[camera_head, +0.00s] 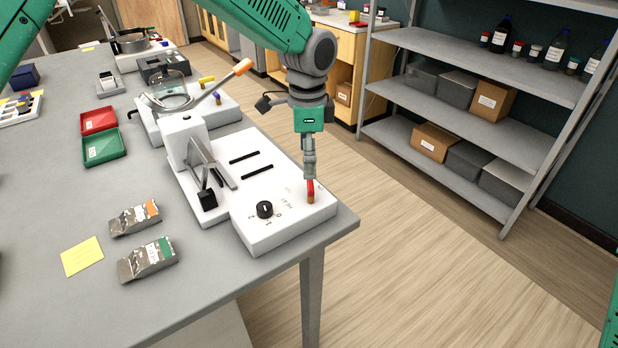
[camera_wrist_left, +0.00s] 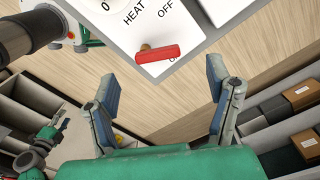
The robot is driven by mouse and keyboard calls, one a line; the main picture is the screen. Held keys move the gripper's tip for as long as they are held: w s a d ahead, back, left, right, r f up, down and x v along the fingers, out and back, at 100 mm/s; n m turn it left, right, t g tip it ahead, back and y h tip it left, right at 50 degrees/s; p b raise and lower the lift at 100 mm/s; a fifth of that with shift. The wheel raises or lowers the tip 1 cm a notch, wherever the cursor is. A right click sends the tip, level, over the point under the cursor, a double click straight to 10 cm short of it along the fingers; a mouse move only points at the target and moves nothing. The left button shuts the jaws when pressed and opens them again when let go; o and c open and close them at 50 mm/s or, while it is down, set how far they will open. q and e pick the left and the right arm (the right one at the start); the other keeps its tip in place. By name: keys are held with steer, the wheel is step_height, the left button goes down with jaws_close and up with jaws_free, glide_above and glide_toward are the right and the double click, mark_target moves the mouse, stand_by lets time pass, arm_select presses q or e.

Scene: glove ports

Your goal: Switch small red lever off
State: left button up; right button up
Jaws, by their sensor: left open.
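The small red lever (camera_head: 310,190) stands at the right end of a white device (camera_head: 270,225) on the near table corner. In the left wrist view the red lever (camera_wrist_left: 158,53) has a brass base, beside printed "HEAT" and "OFF" labels. Another label beginning with "O" is partly hidden by it. My left gripper (camera_head: 309,172) points down just above the lever in the head view. In the wrist view its two fingers (camera_wrist_left: 163,85) are spread apart with nothing between them, and the lever lies just beyond the gap. My right gripper is out of view.
A black knob (camera_head: 264,209) and a metal lever arm (camera_head: 213,165) are on the same device. A second device with an orange-tipped handle (camera_head: 235,78) stands behind. Small packets (camera_head: 148,258) lie at the left. Floor lies beyond the table edge, with grey shelves (camera_head: 480,125) at right.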

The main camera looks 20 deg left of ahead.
mark_target(309, 181)
arm_select(q)
step_height(309, 181, down, 4)
steer(key=shift+s+d+f, duration=0.1)
steer(key=shift+d+f, duration=0.05)
steer(key=shift+f, duration=0.1)
steer(key=shift+d+f, duration=0.2)
steer(key=shift+f, duration=0.1)
steer(key=shift+d+f, duration=0.3)
steer(key=shift+f, duration=0.15)
steer(key=shift+a, duration=0.25)
steer(key=shift+c, duration=0.4)
steer(key=shift+a, duration=0.2)
steer(key=c, duration=1.1)
